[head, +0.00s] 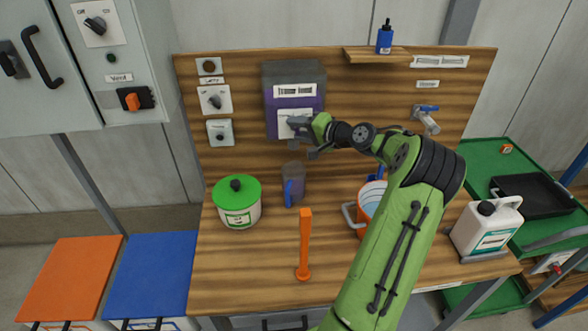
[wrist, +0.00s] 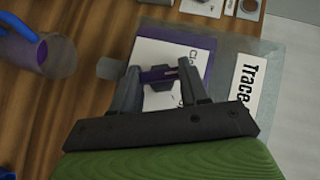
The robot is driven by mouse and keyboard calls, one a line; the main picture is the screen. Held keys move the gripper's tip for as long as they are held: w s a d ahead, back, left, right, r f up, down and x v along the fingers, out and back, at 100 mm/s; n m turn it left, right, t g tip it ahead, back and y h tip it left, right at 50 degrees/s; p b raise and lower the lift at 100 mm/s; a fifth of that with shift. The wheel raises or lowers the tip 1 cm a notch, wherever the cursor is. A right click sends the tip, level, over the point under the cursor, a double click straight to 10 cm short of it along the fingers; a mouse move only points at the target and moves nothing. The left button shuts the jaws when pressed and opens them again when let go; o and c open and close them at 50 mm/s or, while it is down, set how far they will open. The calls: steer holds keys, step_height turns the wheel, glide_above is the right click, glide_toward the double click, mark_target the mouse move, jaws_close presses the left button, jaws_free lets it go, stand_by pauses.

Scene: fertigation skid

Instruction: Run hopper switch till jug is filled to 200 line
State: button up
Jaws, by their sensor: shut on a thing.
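The tracer hopper (head: 294,75) is a grey box with a purple front on the wooden backboard; its label shows in the wrist view (wrist: 248,78). My gripper (head: 297,127) is at the hopper's lower front. In the wrist view its fingers are shut on a small dark purple bar, the hopper switch (wrist: 158,75), over a white plate with partly hidden lettering. The clear jug (head: 293,172) with a blue handle stands on the bench below the hopper. Purple shows in the jug in the wrist view (wrist: 55,55); the 200 line and exact level are not readable.
A green-lidded pot (head: 238,203) stands left of the jug and an orange upright post (head: 305,245) in front. An orange bucket (head: 367,212) and white canister (head: 487,228) are to the right. Other knobs (head: 216,99) sit on the board left of the hopper.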

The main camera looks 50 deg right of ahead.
steer(key=shift+a+n+g+h, duration=0.1)
steer(key=shift+n+g+h, duration=0.3)
steer(key=shift+n+g, duration=0.15)
steer(key=shift+r+n+g, duration=0.1)
steer(key=shift+n+g, duration=0.15)
steer(key=shift+g, duration=0.2)
steer(key=o, duration=0.7)
steer(key=shift+g+h, duration=0.3)
steer(key=shift+o, duration=1)
steer(key=shift+a, duration=0.1)
steer(key=shift+o, duration=1.1)
steer(key=shift+d, duration=0.2)
